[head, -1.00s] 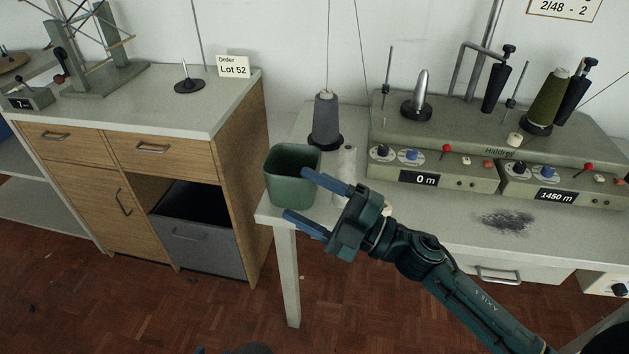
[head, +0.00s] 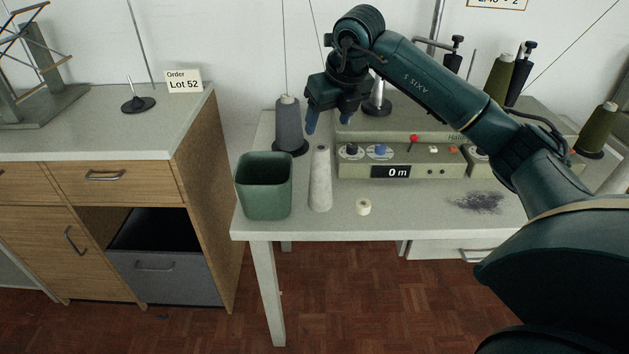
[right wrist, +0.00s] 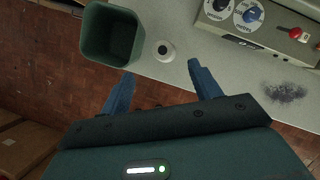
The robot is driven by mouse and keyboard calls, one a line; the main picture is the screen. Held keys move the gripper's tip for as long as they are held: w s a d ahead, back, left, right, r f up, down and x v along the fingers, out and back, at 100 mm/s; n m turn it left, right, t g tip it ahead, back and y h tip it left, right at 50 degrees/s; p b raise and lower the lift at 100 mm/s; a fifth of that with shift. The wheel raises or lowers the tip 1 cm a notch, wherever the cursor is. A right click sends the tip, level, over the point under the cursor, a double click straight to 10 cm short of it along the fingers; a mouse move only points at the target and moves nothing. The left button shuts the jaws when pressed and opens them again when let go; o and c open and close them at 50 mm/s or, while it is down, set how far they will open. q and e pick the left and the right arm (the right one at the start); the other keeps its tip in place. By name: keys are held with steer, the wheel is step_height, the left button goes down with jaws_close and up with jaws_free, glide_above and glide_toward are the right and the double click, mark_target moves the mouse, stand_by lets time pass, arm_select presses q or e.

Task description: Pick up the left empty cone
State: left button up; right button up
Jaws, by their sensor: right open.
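A tall pale cone (head: 320,180), with no coloured yarn seen on it, stands upright on the table, just right of the green bin. My right gripper (head: 326,122) is above and behind it in the head view, its blue fingers pointing down, apart and empty. My left gripper is not in view.
The green bin (head: 263,187) stands at the table's left corner. A grey yarn cone (head: 289,125) stands behind. The winder housing (head: 440,160) with knobs and a display fills the back. A dark dust patch (head: 478,202) lies right. A wooden cabinet (head: 195,200) stands left.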

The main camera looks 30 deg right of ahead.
mark_target(321, 148)
steer(key=x, duration=0.5)
steer(key=shift+p+x, duration=0.55)
steer(key=shift+x, duration=2.2)
steer(key=shift+d, duration=0.15)
steer(key=shift+c, duration=0.3)
steer(key=c, duration=1.2)
